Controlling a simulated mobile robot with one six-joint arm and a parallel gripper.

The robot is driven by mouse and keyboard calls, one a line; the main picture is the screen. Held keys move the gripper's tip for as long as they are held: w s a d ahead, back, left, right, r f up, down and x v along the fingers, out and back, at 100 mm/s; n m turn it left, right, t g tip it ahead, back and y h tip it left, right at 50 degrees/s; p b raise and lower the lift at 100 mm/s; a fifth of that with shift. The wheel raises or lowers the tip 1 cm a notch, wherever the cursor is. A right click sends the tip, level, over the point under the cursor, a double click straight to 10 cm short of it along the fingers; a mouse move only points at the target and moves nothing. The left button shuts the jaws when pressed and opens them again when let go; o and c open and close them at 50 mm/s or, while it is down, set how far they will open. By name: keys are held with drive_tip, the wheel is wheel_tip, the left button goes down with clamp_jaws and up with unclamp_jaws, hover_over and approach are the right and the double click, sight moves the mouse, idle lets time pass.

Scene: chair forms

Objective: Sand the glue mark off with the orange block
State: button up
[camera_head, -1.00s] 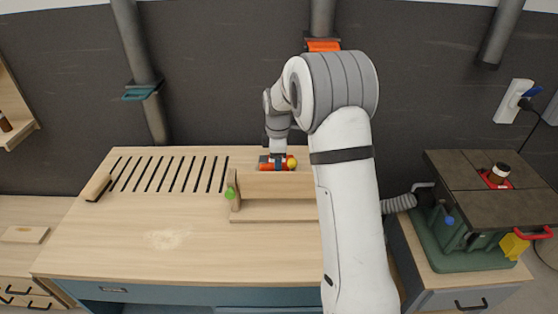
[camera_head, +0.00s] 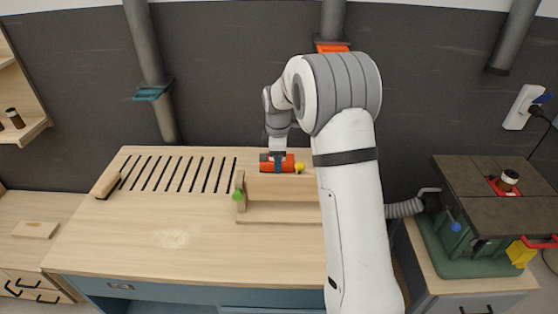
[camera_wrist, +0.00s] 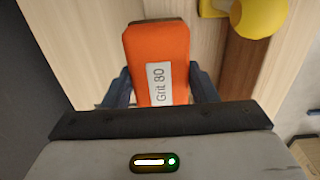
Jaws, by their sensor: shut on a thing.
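My gripper (camera_head: 277,155) is at the back of the workbench, pointing down, and shut on the orange block (camera_head: 270,166). In the wrist view the orange block (camera_wrist: 156,50) sits between the two dark fingers and bears a white "Grit 80" label. A pale, smeared mark (camera_head: 173,238), which looks like the glue mark, lies on the front left part of the wooden bench top (camera_head: 120,225). The gripper is well behind and to the right of it. I cannot tell the block's exact height above the wood.
A wooden fixture (camera_head: 283,188) with a green knob (camera_head: 238,195) and a yellow knob (camera_head: 300,167) stands right by the block. Slots and a wooden-handled tool (camera_head: 108,185) lie at the back left. The bench top around the mark is clear. A machine (camera_head: 490,205) stands at right.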

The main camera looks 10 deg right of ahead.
drive_tip(key=shift+s+r+p, duration=0.15)
drive_tip(key=shift+r+p, duration=1.7)
drive_tip(key=shift+r, duration=1.75)
